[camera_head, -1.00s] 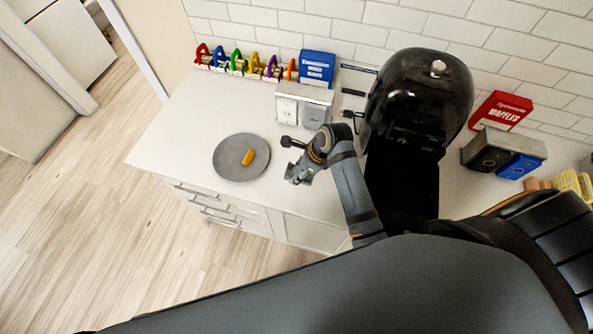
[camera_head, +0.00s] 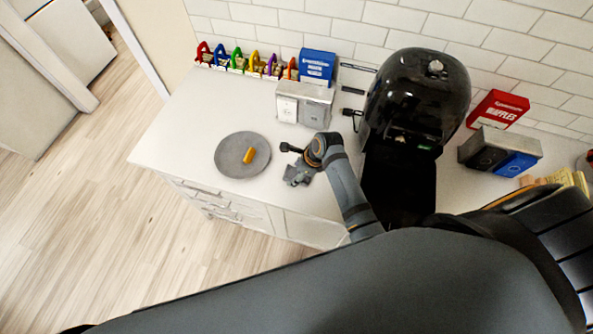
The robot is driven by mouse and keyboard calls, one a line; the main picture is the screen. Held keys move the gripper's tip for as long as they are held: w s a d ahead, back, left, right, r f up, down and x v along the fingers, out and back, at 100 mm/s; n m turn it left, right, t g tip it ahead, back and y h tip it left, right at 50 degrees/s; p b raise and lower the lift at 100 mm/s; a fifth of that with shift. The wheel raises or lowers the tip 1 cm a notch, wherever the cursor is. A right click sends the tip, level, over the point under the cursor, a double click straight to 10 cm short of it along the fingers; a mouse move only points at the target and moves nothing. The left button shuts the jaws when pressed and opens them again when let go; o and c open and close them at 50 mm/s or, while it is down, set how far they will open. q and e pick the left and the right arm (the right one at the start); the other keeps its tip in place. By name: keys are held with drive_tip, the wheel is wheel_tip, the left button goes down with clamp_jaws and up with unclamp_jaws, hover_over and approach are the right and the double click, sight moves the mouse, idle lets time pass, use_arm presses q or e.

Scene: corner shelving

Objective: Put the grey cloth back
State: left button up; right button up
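No grey cloth can be made out for certain. My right gripper (camera_head: 298,174) is low over the white counter, just right of a round grey plate (camera_head: 229,164). It is small and seen from above, and a grey shape at its fingers cannot be told apart from the fingers themselves. Whether it is open or holds anything is unclear. An orange, oblong piece (camera_head: 249,155) lies on the plate. My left gripper is not in view.
A black domed appliance (camera_head: 419,95) stands right of my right arm. Grey-white boxes (camera_head: 304,103), a blue box (camera_head: 318,66) and several coloured clip-like items (camera_head: 237,60) line the wall. A red waffles box (camera_head: 497,109) stands farther right. The counter's left part (camera_head: 185,125) is clear.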

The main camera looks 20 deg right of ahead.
drive_tip(key=shift+o, duration=0.5)
drive_tip(key=shift+r, duration=0.25)
drive_tip(key=b+v, duration=0.1)
drive_tip(key=v, duration=1)
drive_tip(key=shift+d+r+b, duration=0.15)
drive_tip(key=shift+r+b, duration=0.2)
drive_tip(key=shift+s, duration=0.1)
